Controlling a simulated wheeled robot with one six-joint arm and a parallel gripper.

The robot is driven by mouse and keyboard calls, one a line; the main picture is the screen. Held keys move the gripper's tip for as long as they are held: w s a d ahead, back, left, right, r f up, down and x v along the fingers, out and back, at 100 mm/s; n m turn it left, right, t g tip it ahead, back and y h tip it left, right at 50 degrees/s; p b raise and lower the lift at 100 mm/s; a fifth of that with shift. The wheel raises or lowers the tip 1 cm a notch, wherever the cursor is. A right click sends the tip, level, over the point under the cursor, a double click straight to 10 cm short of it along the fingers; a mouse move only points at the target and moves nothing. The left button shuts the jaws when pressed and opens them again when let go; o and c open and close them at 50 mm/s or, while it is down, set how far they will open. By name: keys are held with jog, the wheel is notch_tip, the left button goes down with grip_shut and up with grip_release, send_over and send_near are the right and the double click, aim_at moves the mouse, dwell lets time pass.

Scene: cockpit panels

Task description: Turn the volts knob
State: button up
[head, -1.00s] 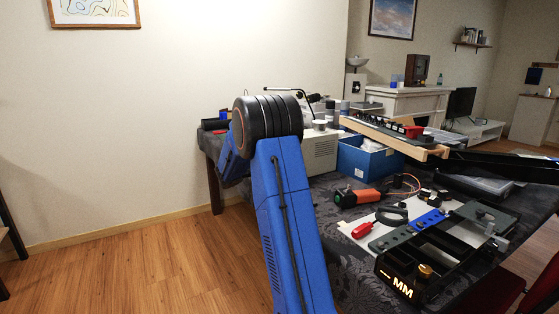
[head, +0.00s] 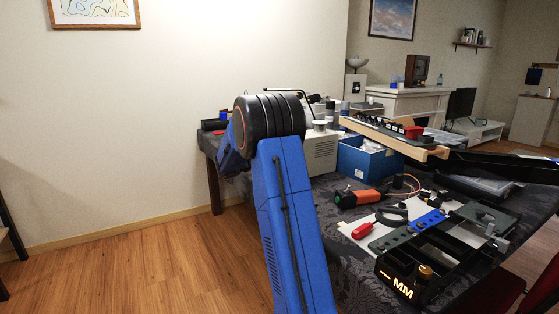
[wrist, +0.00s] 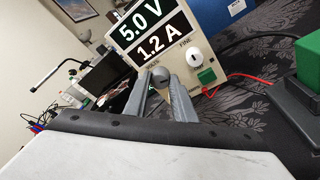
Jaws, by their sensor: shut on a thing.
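In the wrist view, a power supply (wrist: 131,57) shows a display reading 5.0 V and 1.2 A. Below the display, a grey round knob (wrist: 160,75) sits between the fingertips of my gripper (wrist: 161,80). In the head view, the beige power supply (head: 321,152) stands behind my blue arm, and my gripper is hidden there.
A blue box (head: 365,162) stands right of the supply.

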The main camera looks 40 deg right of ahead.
dwell(0.3)
jog(key=o, duration=0.8)
jog(key=shift+a, duration=0.1)
jog(key=a, duration=0.5)
jog(key=a+r, duration=0.1)
jog(key=a, duration=0.5)
jog(key=w+a+r, duration=0.1)
jog(key=a, duration=0.5)
jog(key=shift+w+a, duration=0.1)
